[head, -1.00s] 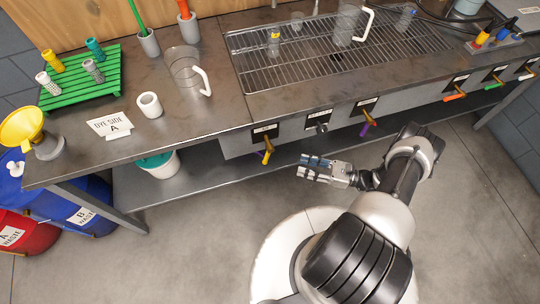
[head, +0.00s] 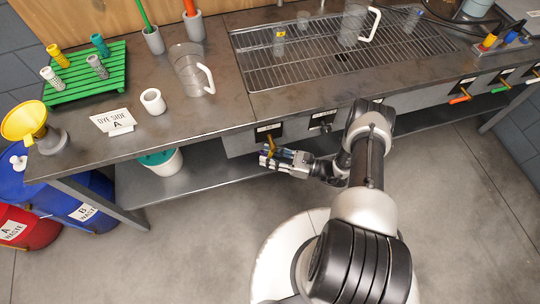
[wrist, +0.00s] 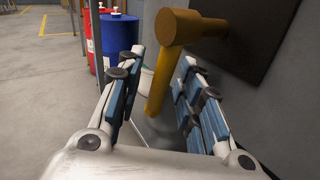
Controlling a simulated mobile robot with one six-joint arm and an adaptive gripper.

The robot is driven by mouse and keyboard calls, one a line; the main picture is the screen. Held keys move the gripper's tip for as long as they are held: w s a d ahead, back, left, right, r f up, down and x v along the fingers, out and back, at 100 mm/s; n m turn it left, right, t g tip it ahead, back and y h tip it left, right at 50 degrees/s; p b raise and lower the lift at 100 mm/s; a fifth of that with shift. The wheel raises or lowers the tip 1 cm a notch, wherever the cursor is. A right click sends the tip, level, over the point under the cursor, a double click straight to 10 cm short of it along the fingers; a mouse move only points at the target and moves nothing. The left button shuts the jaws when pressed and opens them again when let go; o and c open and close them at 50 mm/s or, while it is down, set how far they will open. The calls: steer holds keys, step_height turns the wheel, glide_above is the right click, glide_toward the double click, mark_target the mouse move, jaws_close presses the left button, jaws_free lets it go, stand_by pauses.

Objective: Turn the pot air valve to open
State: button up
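A valve with a yellow lever handle (head: 270,144) sits under a dark label plate on the bench's front panel; the label is too small to read. The lever also shows large in the wrist view (wrist: 166,88), hanging down from its round stem with a slight tilt. My gripper (head: 268,158) is at this lever. In the wrist view my gripper (wrist: 160,75) is open, with one blue-padded finger on each side of the lever. A gap shows on the left; on the right the lever lies close to the finger, and I cannot tell whether they touch.
More valves line the panel to the right, with a black knob (head: 325,125), an orange handle (head: 460,99) and a green handle (head: 500,88). A lower shelf (head: 200,182) holds a white bucket (head: 160,165). Blue (head: 75,205) and red drums (head: 28,230) stand left. The floor in front is clear.

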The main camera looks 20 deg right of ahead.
steer(key=shift+c, duration=0.3)
jaws_close()
stand_by(0.5)
